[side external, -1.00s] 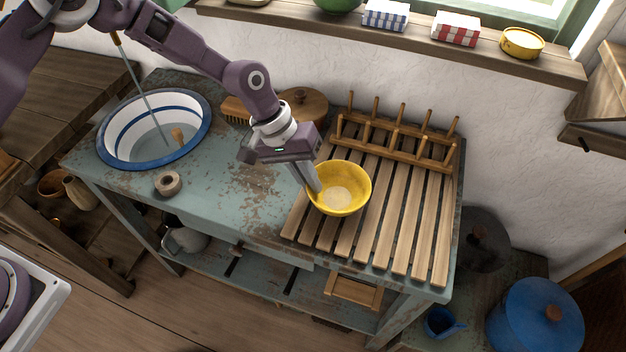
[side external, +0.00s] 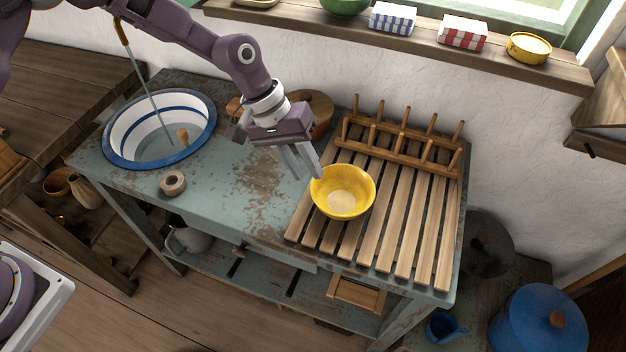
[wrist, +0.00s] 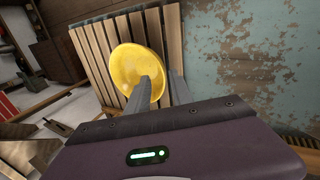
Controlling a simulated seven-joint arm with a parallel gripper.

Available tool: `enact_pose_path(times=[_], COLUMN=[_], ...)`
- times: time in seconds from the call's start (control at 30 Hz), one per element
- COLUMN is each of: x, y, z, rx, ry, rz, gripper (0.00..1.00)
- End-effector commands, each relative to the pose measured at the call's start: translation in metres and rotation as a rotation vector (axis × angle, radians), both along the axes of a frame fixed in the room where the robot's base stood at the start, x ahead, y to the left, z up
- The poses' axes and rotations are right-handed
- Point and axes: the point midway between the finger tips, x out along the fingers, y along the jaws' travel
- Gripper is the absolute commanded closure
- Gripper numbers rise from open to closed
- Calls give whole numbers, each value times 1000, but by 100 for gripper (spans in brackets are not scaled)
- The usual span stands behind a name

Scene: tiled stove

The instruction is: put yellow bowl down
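The yellow bowl (side external: 343,192) sits upright on the slatted wooden drying rack (side external: 415,240), towards its left side. The exact gap between fingertips and rim is hard to tell.
Wooden pegs (side external: 405,140) stand along the rack's back. A blue-rimmed basin (side external: 160,128) with a wooden-handled tool is at the left, and a small ring-shaped roll (side external: 173,183) lies before it. The worn blue-green top (side external: 235,195) between is mostly clear.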

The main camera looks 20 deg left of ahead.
Motion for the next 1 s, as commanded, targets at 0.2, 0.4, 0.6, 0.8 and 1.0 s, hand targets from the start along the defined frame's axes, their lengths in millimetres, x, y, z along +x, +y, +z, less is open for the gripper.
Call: enact_pose_path(times=[0.2, 0.4, 0.6, 0.8, 1.0], x=[0, -1, -1, -17, -91], y=[22, 29, 29, 59, 147], z=[49, 66, 66, 108, 204], rx=[0, 0, 0, 98, 334], ry=[-1, 0, 1, -86, -270], rz=[2, -1, -1, -48, -83], gripper=[73, 73, 73, 73, 73])
